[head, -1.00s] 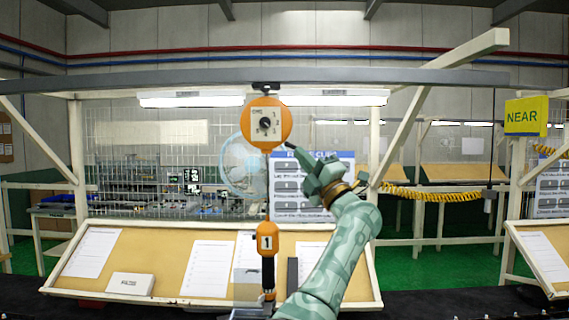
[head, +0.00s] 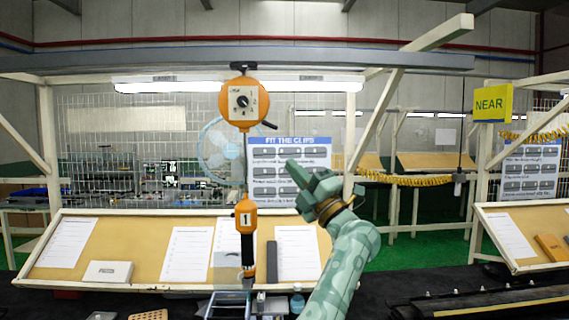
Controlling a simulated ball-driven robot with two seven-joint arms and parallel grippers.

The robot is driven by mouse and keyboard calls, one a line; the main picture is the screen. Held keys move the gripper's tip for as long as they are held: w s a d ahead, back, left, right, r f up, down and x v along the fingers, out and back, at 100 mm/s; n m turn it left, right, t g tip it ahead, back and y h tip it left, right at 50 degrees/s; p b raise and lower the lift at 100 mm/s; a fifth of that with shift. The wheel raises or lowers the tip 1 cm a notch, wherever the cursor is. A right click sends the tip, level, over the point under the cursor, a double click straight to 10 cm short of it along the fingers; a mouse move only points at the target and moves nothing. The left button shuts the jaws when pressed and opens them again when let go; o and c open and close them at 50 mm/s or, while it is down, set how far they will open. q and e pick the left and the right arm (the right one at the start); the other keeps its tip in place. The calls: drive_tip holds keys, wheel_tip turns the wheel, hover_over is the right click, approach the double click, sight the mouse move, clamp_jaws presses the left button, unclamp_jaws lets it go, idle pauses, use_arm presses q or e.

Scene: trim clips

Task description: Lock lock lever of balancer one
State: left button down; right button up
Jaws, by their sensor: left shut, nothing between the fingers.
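Balancer one is a round orange housing (head: 243,103) with a dial plate and black knob, hanging from the grey overhead rail. Its short dark lock lever (head: 270,125) sticks out at the lower right, tilted slightly down. A cable runs down to an orange block (head: 246,216) marked 1, with a dark tool below it. My left gripper (head: 293,166) is green, shut and empty. Its tip points up and left, below and right of the lever, with a clear gap between them. My right gripper is not in view.
A sloped tan board (head: 140,245) with white sheets spans the bench behind. A "FIT THE CLIPS" poster (head: 289,165) hangs behind my gripper. A wooden diagonal post (head: 380,120) stands to the right. A yellow "NEAR" sign (head: 491,103) is further right.

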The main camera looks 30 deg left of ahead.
use_arm(q)
drive_tip(key=shift+s+d+f, duration=0.3)
drive_tip(key=shift+s+d, duration=0.05)
drive_tip(key=shift+d, duration=0.15)
drive_tip(key=shift+s+d+f, duration=0.3)
drive_tip(key=shift+d, duration=0.15)
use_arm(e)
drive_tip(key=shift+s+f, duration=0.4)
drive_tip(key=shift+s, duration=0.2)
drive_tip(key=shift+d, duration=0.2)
